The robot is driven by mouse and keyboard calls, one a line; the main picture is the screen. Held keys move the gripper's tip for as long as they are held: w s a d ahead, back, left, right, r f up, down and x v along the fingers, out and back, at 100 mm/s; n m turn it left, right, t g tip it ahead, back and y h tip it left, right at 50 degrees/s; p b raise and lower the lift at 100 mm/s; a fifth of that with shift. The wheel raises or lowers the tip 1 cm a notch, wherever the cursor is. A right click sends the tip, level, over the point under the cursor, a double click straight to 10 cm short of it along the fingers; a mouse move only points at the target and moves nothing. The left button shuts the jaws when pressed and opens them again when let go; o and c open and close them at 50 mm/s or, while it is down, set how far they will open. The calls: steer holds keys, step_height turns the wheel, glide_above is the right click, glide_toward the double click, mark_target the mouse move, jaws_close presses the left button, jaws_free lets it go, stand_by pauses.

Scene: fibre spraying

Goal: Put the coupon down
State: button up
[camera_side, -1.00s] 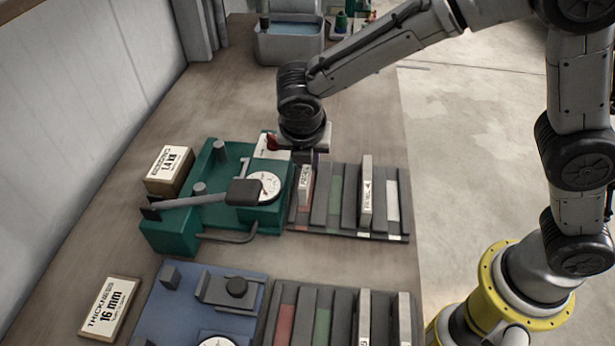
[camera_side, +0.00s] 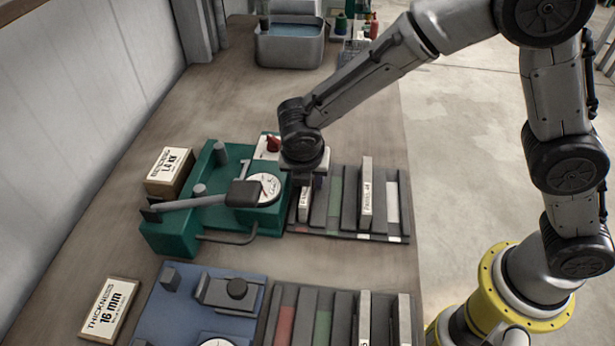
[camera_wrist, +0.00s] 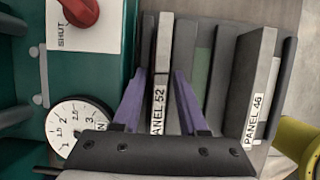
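The coupon, labelled PANEL 52, stands upright in the leftmost, red-marked slot of the far rack (camera_side: 334,215). It shows in the side view (camera_side: 304,204) under my gripper (camera_side: 306,183) and in the wrist view (camera_wrist: 163,45). In the wrist view the two purple fingers of my gripper (camera_wrist: 161,76) stand on either side of the coupon, with a narrow gap visible at each side. My gripper is open around it. The coupon's lower edge is hidden, so I cannot see how fully it is seated.
PANEL 46 (camera_side: 366,188) stands in the same rack, to the right. A green press with a dial (camera_side: 264,188) and a red SHUT knob (camera_side: 273,144) adjoin the rack on the left. A second rack (camera_side: 340,312) and a blue gauge (camera_side: 190,310) are nearer.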

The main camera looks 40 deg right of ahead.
stand_by(0.3)
steer(key=shift+r, duration=0.35)
steer(key=v, duration=1.1)
steer(key=shift+a+r, duration=0.15)
steer(key=shift+r, duration=0.15)
steer(key=shift+s, duration=0.1)
